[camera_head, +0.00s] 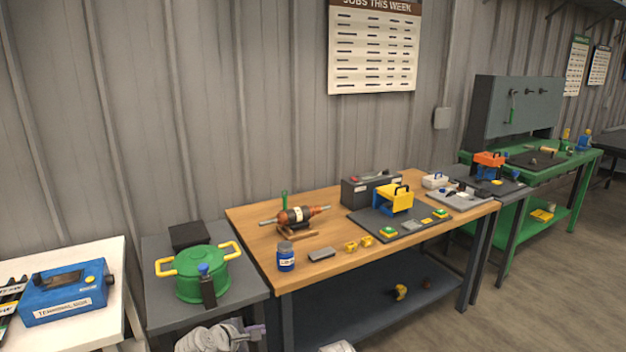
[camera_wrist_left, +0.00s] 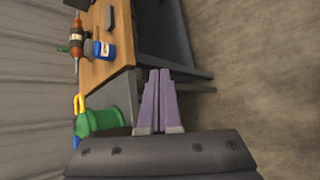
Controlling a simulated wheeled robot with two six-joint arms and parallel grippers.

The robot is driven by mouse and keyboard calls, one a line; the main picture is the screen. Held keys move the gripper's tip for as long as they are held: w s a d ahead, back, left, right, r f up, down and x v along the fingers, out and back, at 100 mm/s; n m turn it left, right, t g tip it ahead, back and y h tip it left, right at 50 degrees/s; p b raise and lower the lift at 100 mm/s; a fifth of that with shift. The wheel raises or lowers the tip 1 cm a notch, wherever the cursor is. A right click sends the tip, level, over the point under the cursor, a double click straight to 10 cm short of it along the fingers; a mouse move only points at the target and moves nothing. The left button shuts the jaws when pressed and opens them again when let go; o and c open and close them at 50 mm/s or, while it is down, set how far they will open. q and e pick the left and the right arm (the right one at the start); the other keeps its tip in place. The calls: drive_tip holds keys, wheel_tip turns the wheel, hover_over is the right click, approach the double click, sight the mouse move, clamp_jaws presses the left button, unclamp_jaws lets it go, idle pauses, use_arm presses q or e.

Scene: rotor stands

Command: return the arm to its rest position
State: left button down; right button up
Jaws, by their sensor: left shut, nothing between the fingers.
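My left gripper (camera_head: 257,331) shows at the bottom of the head view, in front of the grey side table, at the end of my pale grey arm. Its purple fingers also show in the left wrist view (camera_wrist_left: 159,75), lying side by side, shut and empty. They are apart from the wooden bench and from the green pot. My right gripper is not in view; a small pale shape at the bottom edge of the head view is too cut off to name.
The wooden bench (camera_head: 338,264) holds a rotor on a stand (camera_head: 297,216), a blue jar (camera_head: 286,259) and a yellow-framed unit (camera_head: 396,200). Open floor lies right.

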use_arm(q)
drive_tip(key=s+d+f+m+g+y+p, duration=0.15)
drive_tip(key=s+d+f+m+g, duration=0.4)
drive_tip(key=s+d+m, duration=0.6)
drive_tip(key=s+a+m+g+y+p, duration=0.1)
drive_tip(key=s+a+m+g+y, duration=0.1)
drive_tip(key=s+m+g+y, duration=0.2)
drive_tip(key=shift+s+a+m+g+y+p, duration=0.35)
drive_tip(key=shift+s+m, duration=1.2)
drive_tip(key=shift+m, duration=2.4)
drive_tip(key=shift+d, duration=0.1)
